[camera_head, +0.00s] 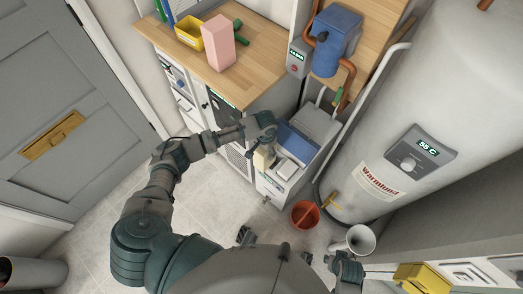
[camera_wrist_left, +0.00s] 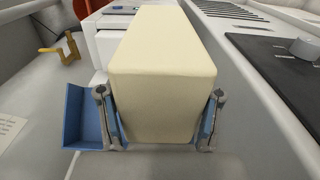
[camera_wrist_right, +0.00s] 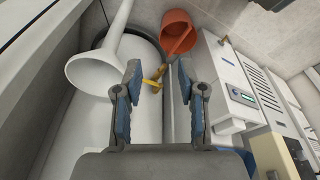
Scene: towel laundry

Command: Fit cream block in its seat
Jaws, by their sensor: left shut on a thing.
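The cream block (camera_head: 263,158) is a tall block with rounded edges, held at the white-and-blue unit in the middle of the head view. My left gripper (camera_head: 266,143) is shut on it. In the left wrist view the cream block (camera_wrist_left: 162,75) fills the space between the two fingers of the left gripper (camera_wrist_left: 160,125). I cannot make out its seat; the block hides much of what lies behind it. My right gripper (camera_wrist_right: 158,80) is open and empty. The cream block (camera_wrist_right: 278,155) also shows at the lower right of the right wrist view.
A red bucket (camera_head: 305,215) and a white funnel-shaped vessel (camera_head: 358,240) are near the water heater (camera_head: 440,90). The white-and-blue unit (camera_head: 284,172) stands beside the wooden counter (camera_head: 255,70), which bears a pink block (camera_head: 219,43) and a yellow bin (camera_head: 189,31). Open floor lies left.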

